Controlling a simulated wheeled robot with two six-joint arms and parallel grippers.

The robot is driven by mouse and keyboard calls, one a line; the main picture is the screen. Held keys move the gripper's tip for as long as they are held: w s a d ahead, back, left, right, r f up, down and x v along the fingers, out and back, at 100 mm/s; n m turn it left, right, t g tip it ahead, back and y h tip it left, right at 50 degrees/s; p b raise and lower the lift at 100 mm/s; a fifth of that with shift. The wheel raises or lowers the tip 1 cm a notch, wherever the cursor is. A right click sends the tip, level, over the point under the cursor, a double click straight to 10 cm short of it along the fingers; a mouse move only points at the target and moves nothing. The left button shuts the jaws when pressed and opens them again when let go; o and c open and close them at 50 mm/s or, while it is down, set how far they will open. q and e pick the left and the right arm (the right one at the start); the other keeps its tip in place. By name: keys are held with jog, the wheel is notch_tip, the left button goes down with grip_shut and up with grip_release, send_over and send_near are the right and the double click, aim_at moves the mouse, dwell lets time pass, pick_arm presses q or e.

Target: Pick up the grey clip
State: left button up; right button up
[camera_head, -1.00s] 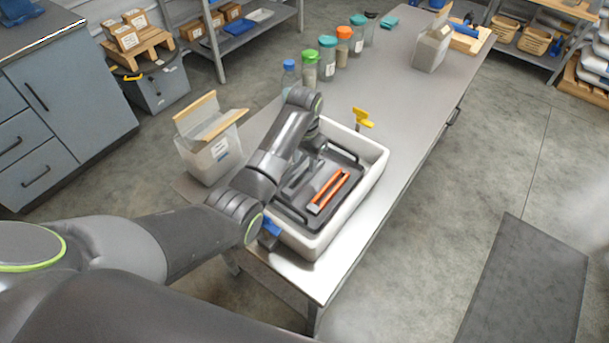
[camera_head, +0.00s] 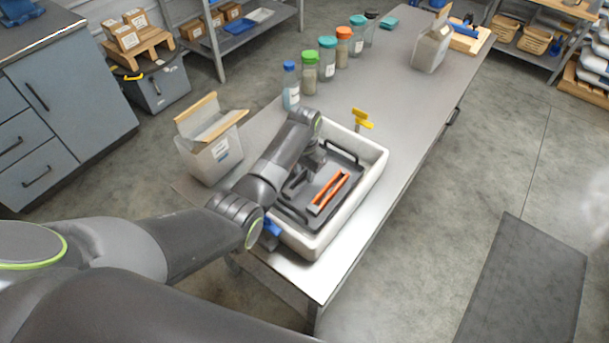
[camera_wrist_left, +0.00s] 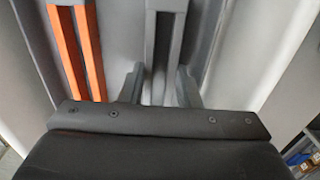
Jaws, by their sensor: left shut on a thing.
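The grey clip (camera_wrist_left: 164,28) is a long, two-pronged grey piece in the left wrist view, to the right of the orange clip (camera_wrist_left: 77,45). My left gripper (camera_wrist_left: 158,82) is shut on the grey clip, one finger on each side of its near end. In the head view my left gripper (camera_head: 300,177) reaches down into the white tub (camera_head: 372,172), over the dark tray (camera_head: 290,214) in it. There the wrist and fingers largely hide the grey clip. The orange clip (camera_head: 328,193) lies on the dark tray. My right gripper is not in view.
A yellow-handled tool (camera_head: 362,119) stands at the tub's far edge. An open grey box (camera_head: 212,155) is left of the tub. Several lidded jars (camera_head: 327,58) line the table's left edge.

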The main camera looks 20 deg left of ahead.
pick_arm(q)
notch_tip(320, 180, up, 10)
jog(key=shift+b, duration=0.35)
